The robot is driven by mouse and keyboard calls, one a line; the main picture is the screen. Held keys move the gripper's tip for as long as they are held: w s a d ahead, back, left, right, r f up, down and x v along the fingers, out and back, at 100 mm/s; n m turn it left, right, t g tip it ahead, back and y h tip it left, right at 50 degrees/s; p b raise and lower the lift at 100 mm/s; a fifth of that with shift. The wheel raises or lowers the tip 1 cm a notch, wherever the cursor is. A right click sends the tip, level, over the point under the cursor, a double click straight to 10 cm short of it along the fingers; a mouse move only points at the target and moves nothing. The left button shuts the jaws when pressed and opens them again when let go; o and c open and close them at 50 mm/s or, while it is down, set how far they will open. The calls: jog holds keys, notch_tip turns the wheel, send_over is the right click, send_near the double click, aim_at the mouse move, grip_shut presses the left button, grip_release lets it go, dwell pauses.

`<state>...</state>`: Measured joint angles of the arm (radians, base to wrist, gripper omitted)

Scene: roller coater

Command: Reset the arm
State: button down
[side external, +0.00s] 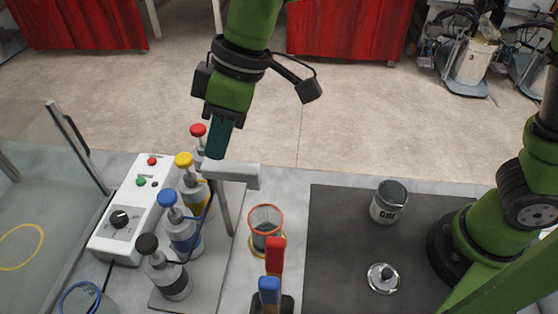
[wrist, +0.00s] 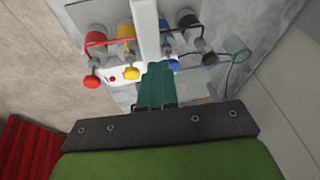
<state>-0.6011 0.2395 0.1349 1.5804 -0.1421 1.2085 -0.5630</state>
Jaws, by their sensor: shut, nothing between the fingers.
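My green arm hangs down from the top of the side external view. My gripper (side external: 215,154) has teal fingers pressed together, with nothing between them. It points down near the red-topped pump bottle (side external: 198,131) and the yellow-topped pump bottle (side external: 185,160), close to the white head of a stand (side external: 240,174). I cannot tell whether it touches them. In the wrist view, the shut fingers (wrist: 157,72) lie over the white bar, between the yellow cap (wrist: 131,73) and the blue cap (wrist: 174,65).
A blue-topped bottle (side external: 168,198) and a black-topped bottle (side external: 147,244) stand in the same row. A white control box (side external: 130,215) is to their left. A cup (side external: 265,222), a labelled jar (side external: 389,202) and a dark mat (side external: 340,240) are to the right.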

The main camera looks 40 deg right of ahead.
jog(key=s+d+m+t, duration=0.2)
jog(key=s+d+m, duration=0.1)
jog(key=d, duration=0.7)
jog(key=s+d+m+t+h, duration=0.1)
jog(key=s+d+m+t, duration=0.1)
jog(key=d+m, duration=0.4)
jog(key=s+d+m+t+h, duration=0.1)
jog(key=s+d+m, duration=0.3)
jog(key=d, duration=1)
jog(key=shift+m+t, duration=0.6)
